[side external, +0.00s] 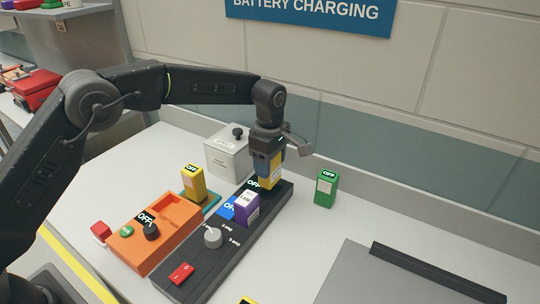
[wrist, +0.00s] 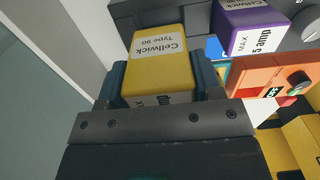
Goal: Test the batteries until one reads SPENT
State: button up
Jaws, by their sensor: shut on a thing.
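My gripper (side external: 268,165) is shut on a yellow battery (side external: 270,180), at the far end of the dark charger (side external: 207,268). I cannot tell whether the battery's lower end is seated in it or just above. In the wrist view this battery (wrist: 158,60) reads "Cellwick Type 90". A purple battery (side external: 246,205) stands in the charger, beside a blue part (side external: 228,209). The charger's small displays read OFF. The orange tester (side external: 150,235) has an empty recess and an OFF display.
A pale box with a black knob (side external: 225,157) stands behind the charger. A grey panel with a dark bar (side external: 435,272) lies at the front right. A yellow thing (side external: 247,300) is cut off at the bottom edge. The bench right of the green battery is clear.

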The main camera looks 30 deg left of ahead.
jog(key=shift+f, duration=2.75)
jog(key=shift+f, duration=0.3)
jog(key=o, duration=1.3)
notch_tip(320, 180, up, 14)
jog(key=shift+f, duration=0.1)
jog(key=s+a+r+m+t, duration=0.2)
jog(key=s+a+r+m, duration=0.3)
jog(key=s, duration=0.3)
jog(key=s+a+r+m+t, duration=0.1)
jog(key=s+a+r+m, duration=0.4)
jog(key=s, duration=0.4)
jog(key=s+a+f+m+t, duration=0.1)
jog(key=s+m, duration=0.1)
jog(key=s, duration=0.3)
jog(key=s+a+f+m, duration=0.1)
jog(key=s+f+m, duration=0.1)
jog(key=s, duration=0.4)
jog(key=s+f+m+t, duration=0.1)
jog(key=s+m, duration=0.3)
jog(key=s, duration=0.1)
jog(key=shift+s+a+f+t, duration=0.3)
jog(key=shift+s+a+f, duration=0.05)
jog(key=shift+a, duration=0.05)
